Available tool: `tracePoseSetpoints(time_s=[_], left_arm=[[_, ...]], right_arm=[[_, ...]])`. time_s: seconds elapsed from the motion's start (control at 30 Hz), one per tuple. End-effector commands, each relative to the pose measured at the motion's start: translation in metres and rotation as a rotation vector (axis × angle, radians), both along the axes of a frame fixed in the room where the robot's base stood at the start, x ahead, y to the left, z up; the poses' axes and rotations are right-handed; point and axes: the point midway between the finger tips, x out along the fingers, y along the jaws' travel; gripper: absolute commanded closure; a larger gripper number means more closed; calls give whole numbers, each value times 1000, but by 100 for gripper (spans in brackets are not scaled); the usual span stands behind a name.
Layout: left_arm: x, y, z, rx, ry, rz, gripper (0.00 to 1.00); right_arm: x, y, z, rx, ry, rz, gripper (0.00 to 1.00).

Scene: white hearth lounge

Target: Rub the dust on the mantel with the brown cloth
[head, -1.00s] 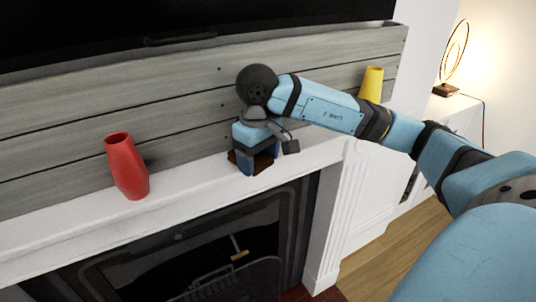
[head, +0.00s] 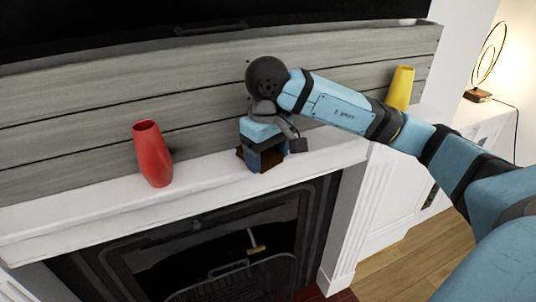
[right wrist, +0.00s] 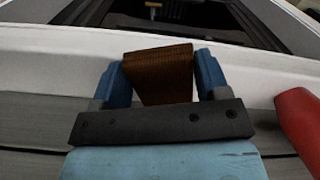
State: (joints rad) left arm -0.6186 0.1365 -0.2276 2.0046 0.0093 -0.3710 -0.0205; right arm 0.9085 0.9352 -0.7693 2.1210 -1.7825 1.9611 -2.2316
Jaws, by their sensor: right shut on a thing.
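The brown cloth (right wrist: 160,74) is a folded block between the two blue fingers of my right gripper (right wrist: 163,80), which is shut on it. In the head view the right gripper (head: 266,160) points down at the white mantel (head: 200,190), and a dark brown edge of the cloth (head: 243,154) shows beside the fingers. The cloth is at the mantel's top; whether it touches is hard to tell. I cannot make out any dust on the mantel. My left gripper is not in view.
A red vase (head: 153,155) stands on the mantel left of the gripper. A yellow vase (head: 401,88) stands at the right end, behind my arm. The plank wall (head: 80,130) rises behind, with a black screen (head: 130,25) above. The fireplace (head: 220,250) opens below.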

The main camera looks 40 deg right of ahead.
Motion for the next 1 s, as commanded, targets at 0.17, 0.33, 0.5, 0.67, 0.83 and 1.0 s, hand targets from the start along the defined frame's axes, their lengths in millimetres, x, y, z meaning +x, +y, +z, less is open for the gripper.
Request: tracePoseSetpoints(time_s=[0.17, 0.33, 0.5, 0.67, 0.83, 1.0], left_arm=[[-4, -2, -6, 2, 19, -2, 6], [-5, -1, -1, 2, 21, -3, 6], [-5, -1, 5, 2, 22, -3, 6], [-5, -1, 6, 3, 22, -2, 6], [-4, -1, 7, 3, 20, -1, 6], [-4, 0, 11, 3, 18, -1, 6]], right_arm=[[0, 0, 16, 0, -3, -1, 56], [0, 0, 34, 0, -2, 0, 56], [0, 0, 51, 0, -2, 0, 56], [0, 0, 56, 0, -1, 0, 56], [0, 0, 56, 0, -1, 0, 56], [0, 0, 62, -1, -2, -1, 56]])
